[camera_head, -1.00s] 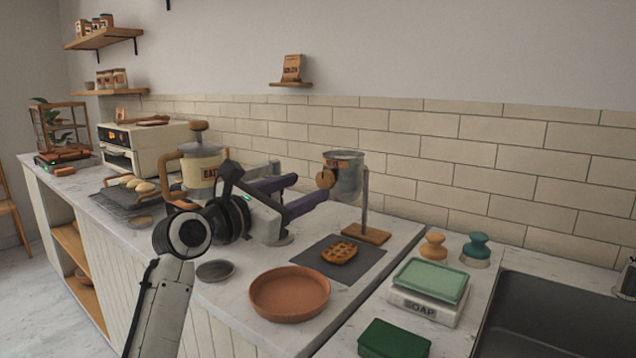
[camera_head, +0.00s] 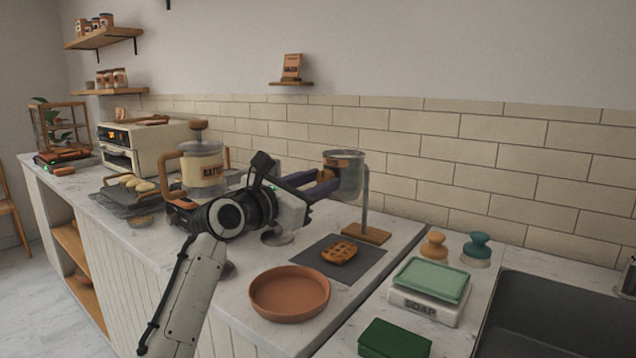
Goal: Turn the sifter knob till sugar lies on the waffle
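The sifter (camera_head: 346,180) is a grey metal can on a post with a wooden base (camera_head: 366,234). Its round orange-brown knob (camera_head: 325,175) is on the left side, partly hidden by my fingers. The brown waffle (camera_head: 339,252) lies on a dark mat (camera_head: 367,262) below the sifter, and no white shows on its top. My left gripper (camera_head: 322,182) has its two purple fingers at the knob, one on either side of it. I cannot tell whether they press on it. My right gripper is not in view.
A terracotta dish (camera_head: 290,293) stands in front of the mat. A batter dispenser (camera_head: 203,168) stands behind my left arm. A soap scale (camera_head: 427,292), a green box (camera_head: 394,339), two stampers and a sink (camera_head: 560,315) are at the right.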

